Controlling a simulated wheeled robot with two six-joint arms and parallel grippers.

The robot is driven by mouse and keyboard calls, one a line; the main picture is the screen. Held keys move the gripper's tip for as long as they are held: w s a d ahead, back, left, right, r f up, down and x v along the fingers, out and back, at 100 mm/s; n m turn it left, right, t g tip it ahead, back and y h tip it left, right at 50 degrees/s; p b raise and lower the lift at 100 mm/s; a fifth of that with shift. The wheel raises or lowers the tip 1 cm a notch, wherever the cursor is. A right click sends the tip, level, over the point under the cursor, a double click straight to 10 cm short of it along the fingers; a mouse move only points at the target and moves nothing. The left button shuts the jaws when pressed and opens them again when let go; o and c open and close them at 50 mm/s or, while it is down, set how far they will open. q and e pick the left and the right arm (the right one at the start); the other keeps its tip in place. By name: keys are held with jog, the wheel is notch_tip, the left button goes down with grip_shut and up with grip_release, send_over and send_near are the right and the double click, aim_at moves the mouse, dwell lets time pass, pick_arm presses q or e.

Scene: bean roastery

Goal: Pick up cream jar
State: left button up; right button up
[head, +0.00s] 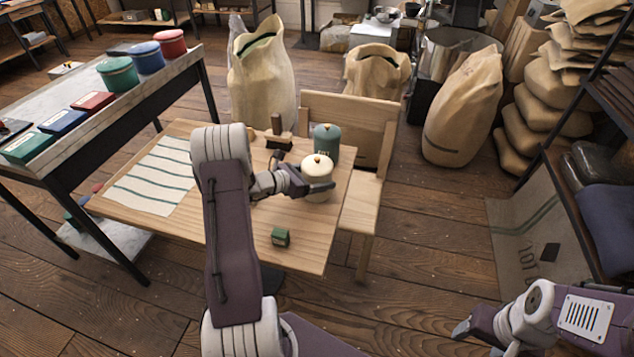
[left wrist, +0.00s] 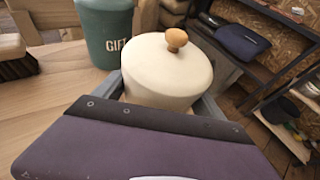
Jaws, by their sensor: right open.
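The cream jar (head: 317,167), round with a wooden knob on its lid, is upright at the right side of the wooden table (head: 225,250). It fills the middle of the left wrist view (left wrist: 165,72). My left gripper (head: 318,187) is at the jar, with one finger on each side of its body in the left wrist view. Whether the fingers press on it cannot be made out; the jar's lower part is hidden by the gripper. My right gripper (head: 464,327) is open and empty at the lower right, away from the table.
A teal jar (head: 326,142) marked GIFT stands close behind the cream jar. A brush (head: 279,136) is to its left, and a small green box (head: 280,237) lies nearer the front. A striped cloth (head: 150,180) covers the table's left. A wooden chair (head: 358,205) stands against the right side.

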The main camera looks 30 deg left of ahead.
aim_at(319, 166)
pick_arm(q)
jog(key=c, duration=1)
jog(key=shift+w+r+p, duration=0.1)
jog(key=shift+r+p, duration=0.3)
jog(key=shift+r, duration=1.55)
jog(key=shift+d+r, duration=0.2)
jog(key=shift+r, duration=0.1)
jog(key=s+d+r, duration=0.1)
jog(key=d+r, duration=0.1)
jog(key=d, duration=0.1)
jog(key=s+d+r, duration=0.1)
jog(key=d+r, duration=0.1)
jog(key=d, duration=0.2)
jog(key=s+d+r, duration=0.1)
jog(key=d+r, duration=0.1)
jog(key=d, duration=0.1)
jog(key=shift+s+d+r, duration=0.3)
jog(key=shift+d, duration=0.1)
